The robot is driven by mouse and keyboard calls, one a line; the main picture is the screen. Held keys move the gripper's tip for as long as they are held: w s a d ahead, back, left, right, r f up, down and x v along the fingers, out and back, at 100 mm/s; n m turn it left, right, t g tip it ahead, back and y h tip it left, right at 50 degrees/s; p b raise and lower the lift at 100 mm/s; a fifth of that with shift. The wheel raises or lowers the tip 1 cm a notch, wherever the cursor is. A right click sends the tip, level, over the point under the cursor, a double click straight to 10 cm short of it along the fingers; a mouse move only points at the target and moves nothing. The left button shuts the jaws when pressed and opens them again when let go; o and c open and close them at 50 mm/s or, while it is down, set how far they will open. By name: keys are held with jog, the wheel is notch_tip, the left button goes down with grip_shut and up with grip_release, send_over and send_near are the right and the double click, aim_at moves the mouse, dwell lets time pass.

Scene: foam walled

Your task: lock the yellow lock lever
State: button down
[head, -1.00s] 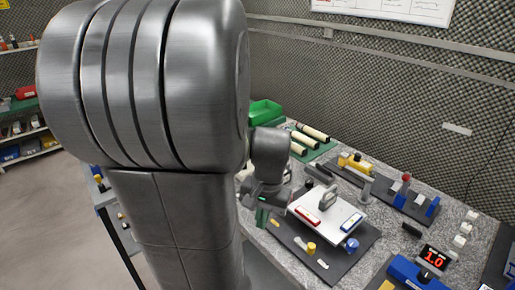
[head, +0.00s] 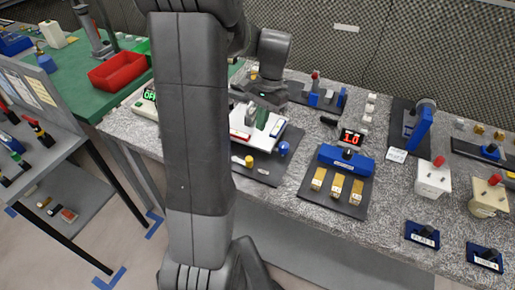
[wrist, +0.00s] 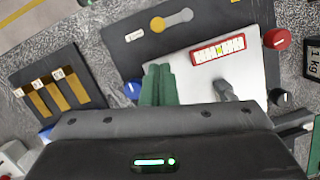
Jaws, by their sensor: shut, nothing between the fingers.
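The yellow lock lever shows in the wrist view as a yellow round end (wrist: 158,24) with a grey arm reaching right, flat on a dark board (wrist: 130,50). In the head view it is a small yellow knob (head: 249,161) on the dark board's front part. Beside it lies a white plate (wrist: 262,75) with a red-framed label (wrist: 218,48) and a grey handle (wrist: 225,88). My gripper (wrist: 158,85) has its green fingertips together and empty, over the white plate's edge, apart from the lever. In the head view my gripper (head: 262,115) is above the plate.
A blue knob (wrist: 133,88) is close left of my fingers; a red knob (wrist: 277,38) is at right. A board with several yellow bars (head: 338,185) stands to the right on the granite bench. A red bin (head: 118,70) is on the green table at left.

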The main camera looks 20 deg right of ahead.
send_near(242, 160)
jog(key=f, duration=0.1)
jog(key=s+d+f, duration=0.1)
jog(key=f, duration=0.1)
jog(key=s+d+f+p, duration=0.1)
jog(key=f, duration=0.1)
jog(key=shift+f, duration=0.1)
